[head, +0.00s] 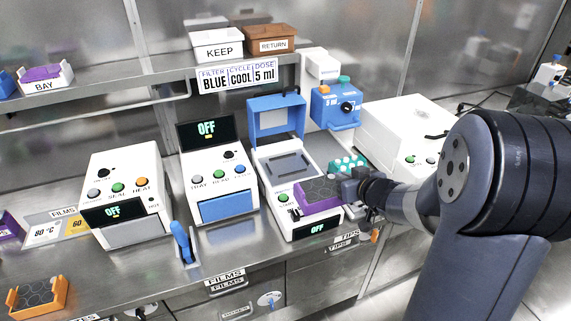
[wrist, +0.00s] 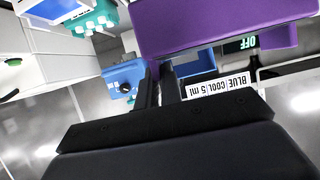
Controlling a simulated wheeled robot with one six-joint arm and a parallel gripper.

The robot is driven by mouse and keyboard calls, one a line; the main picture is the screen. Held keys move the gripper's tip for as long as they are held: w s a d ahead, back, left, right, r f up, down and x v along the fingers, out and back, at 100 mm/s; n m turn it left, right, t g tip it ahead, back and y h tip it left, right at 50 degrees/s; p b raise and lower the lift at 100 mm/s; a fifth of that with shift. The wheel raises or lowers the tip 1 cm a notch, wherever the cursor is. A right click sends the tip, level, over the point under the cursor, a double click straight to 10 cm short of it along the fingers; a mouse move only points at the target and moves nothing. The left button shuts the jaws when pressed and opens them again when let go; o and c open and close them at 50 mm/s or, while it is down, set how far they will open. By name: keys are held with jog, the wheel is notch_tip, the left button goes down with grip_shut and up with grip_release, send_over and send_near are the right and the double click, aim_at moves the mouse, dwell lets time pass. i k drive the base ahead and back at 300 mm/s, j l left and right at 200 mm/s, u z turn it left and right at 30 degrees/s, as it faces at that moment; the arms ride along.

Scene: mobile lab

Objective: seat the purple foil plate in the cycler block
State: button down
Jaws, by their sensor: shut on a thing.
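The purple foil plate (head: 316,198) has a dark grey patterned top. It is over the front part of the white cycler, in front of the cycler block (head: 284,165), and looks about level. The block shows a grey recess with nothing in it, and its blue lid (head: 277,116) stands open behind. My gripper (head: 345,190) comes in from the right and is shut on the plate's right end. In the wrist view the plate (wrist: 215,25) fills the top, at the fingers (wrist: 160,78). The gap under the plate cannot be judged.
A teal tube rack (head: 349,163) and a blue dispenser (head: 336,106) stand right of the cycler. A white device with a blue front door (head: 229,206) stands to its left. A blue-handled tool (head: 182,243) stands upright at the bench front. A sign (head: 238,75) reads BLUE, COOL, 5 ml.

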aim_at(287, 165)
jog(key=i+j, duration=0.25)
jog(key=i, duration=0.15)
jog(key=i+j, duration=0.25)
jog(key=i, duration=0.15)
